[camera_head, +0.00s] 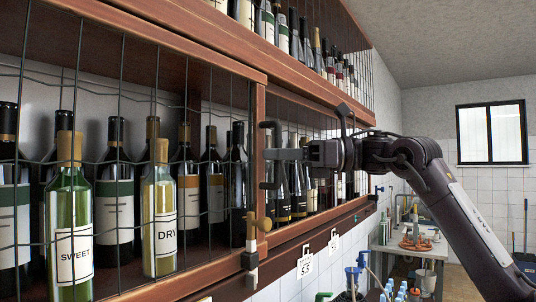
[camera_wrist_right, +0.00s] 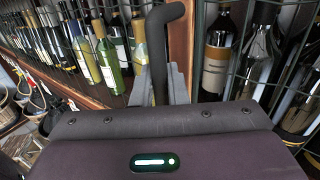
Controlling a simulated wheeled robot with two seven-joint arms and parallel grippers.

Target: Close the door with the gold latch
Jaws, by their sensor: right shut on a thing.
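The wire-mesh door with a wooden frame (camera_head: 257,110) fills the left of the head view, with wine bottles showing through the mesh. A gold latch (camera_head: 263,224) sits low by its right edge. A black bar handle (camera_head: 272,130) stands upright on the right edge of the frame. My right gripper (camera_head: 272,155) reaches in from the right and is shut on this handle. The wrist view shows the same black handle (camera_wrist_right: 158,60) between the grey fingers. I cannot tell how far the door stands from its frame. My left gripper is not in view.
Bottles marked SWEET (camera_head: 72,228) and DRY (camera_head: 159,220) stand at the front of the shelf. More bottles stand on the upper shelf (camera_head: 200,30). A table (camera_head: 425,248) with items stands at the back right, below a window (camera_head: 491,133). Bottles with blue tops are at the bottom.

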